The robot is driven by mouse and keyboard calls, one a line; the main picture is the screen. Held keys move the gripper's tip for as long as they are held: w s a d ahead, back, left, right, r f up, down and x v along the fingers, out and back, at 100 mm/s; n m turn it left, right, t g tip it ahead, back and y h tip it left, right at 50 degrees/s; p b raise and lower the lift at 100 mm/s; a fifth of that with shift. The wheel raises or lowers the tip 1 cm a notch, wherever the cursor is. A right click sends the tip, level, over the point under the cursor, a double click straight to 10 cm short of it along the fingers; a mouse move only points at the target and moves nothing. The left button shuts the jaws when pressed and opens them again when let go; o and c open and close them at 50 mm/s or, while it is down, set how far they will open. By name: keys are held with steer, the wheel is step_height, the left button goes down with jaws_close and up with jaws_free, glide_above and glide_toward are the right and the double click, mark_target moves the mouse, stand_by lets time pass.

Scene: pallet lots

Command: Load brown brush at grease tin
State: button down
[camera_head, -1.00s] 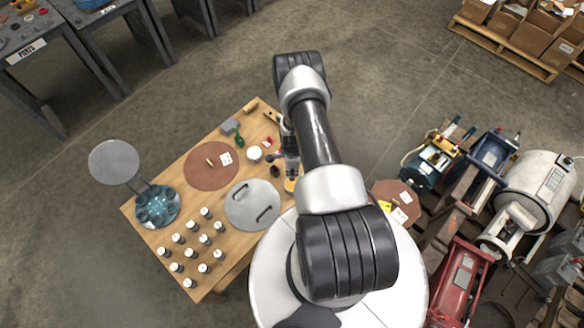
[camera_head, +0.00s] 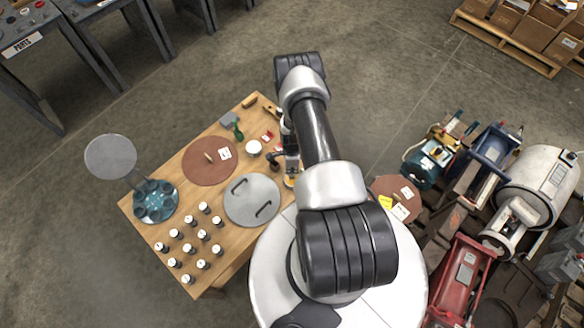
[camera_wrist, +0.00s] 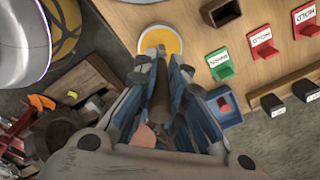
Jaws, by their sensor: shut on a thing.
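My gripper (camera_wrist: 161,62) is shut on the brown brush (camera_wrist: 160,96), which shows as a brown stick between the blue-grey fingers in the wrist view. The grease tin (camera_wrist: 160,38) is a round tin with yellow grease, just beyond the fingertips on the wooden table. The brush's far end points at the tin's near side; I cannot tell whether it touches the grease. In the head view the tin (camera_head: 291,181) shows at the table's right edge, partly hidden by my gripper (camera_head: 290,165). The brush cannot be made out there.
Red cards (camera_wrist: 262,42), a green card (camera_wrist: 219,64), a dark box (camera_wrist: 220,10) and a blue holder (camera_wrist: 223,102) stand close by. A grey lid with two handles (camera_head: 252,200) and several white-capped bottles (camera_head: 188,249) stand on the table. Machinery (camera_head: 465,270) crowds the right.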

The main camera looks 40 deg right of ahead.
steer(key=shift+s+f+b, duration=0.1)
steer(key=shift+f+b, duration=0.5)
steer(key=shift+b, duration=0.2)
stand_by(1.9)
steer(key=shift+r+p, duration=2.25)
steer(key=shift+r, duration=1.35)
